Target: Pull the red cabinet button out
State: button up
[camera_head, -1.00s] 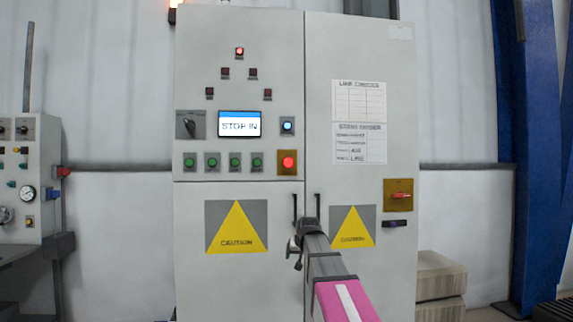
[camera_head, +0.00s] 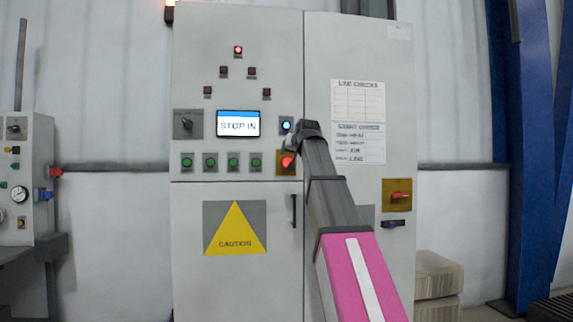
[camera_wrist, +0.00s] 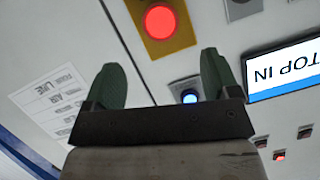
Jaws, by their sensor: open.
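The red button (camera_head: 287,162) glows on a yellow plate at the lower right of the grey cabinet's (camera_head: 240,60) control panel. In the wrist view the red button (camera_wrist: 160,21) is round and lit on its yellow plate, at the top of the picture beyond the fingertips. My gripper (camera_head: 287,150) is in front of the panel by the button and partly covers its plate. In the wrist view my gripper (camera_wrist: 160,75) is open, with two green fingers apart and nothing between them. I cannot tell the exact gap to the button.
A blue lit button (camera_head: 286,125) sits just above the red one. A screen (camera_head: 238,123) reads "STOP IN". Several green buttons (camera_head: 232,162) line up to the left. A black door handle (camera_head: 294,210) stands below. A red switch (camera_head: 400,195) is on the right door.

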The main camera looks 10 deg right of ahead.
aim_at(288, 162)
jog(key=x, duration=1)
jog(key=shift+w+f, duration=0.1)
jog(key=shift+w, duration=0.25)
